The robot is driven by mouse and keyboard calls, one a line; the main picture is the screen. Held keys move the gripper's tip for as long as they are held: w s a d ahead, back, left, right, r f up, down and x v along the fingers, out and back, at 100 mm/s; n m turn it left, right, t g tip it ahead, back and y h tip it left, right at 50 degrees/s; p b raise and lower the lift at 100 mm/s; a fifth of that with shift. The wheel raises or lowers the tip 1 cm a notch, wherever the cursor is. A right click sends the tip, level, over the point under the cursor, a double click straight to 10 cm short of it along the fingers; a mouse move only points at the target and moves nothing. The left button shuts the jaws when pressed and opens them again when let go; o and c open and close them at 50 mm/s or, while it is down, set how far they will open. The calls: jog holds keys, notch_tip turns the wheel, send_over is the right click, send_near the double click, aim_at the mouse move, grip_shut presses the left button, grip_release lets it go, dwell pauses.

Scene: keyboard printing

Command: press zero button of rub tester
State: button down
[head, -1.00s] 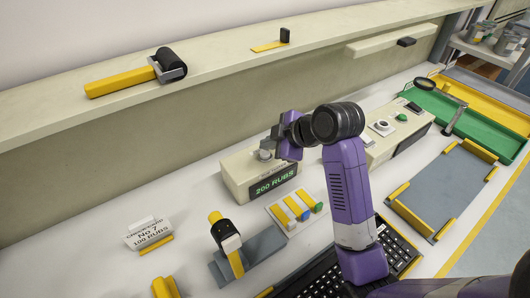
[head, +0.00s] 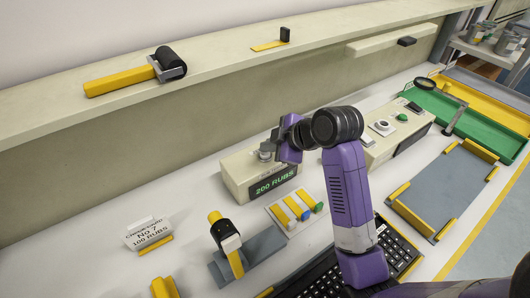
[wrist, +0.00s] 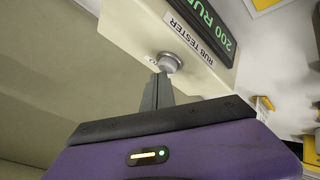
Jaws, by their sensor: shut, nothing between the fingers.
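The rub tester (head: 238,178) is a cream box at the middle of the bench. Its dark front display reads "200 RUBS" in green. In the wrist view the tester (wrist: 150,28) shows its "RUB TESTER" label and a round grey button (wrist: 169,63) on top. The button also shows in the head view (head: 265,152). My gripper (wrist: 161,76) is shut and empty, its fingertips at the edge of the button. I cannot tell whether they touch it. In the head view the fingertips are mostly hidden by my purple wrist.
A yellow-and-black tool (head: 227,245) and a panel with yellow strips (head: 296,211) lie in front. A second control box (head: 395,138) stands to the right. A shelf (head: 220,75) runs behind.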

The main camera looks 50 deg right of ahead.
aim_at(268, 154)
jog(key=shift+f, duration=0.3)
dwell(0.4)
jog(key=shift+r, duration=0.1)
jog(key=shift+r+p, duration=0.8)
jog(key=shift+p, duration=0.05)
notch_tip(268, 154, up, 5)
jog(key=p, duration=0.5)
jog(key=shift+r, duration=0.1)
dwell(0.6)
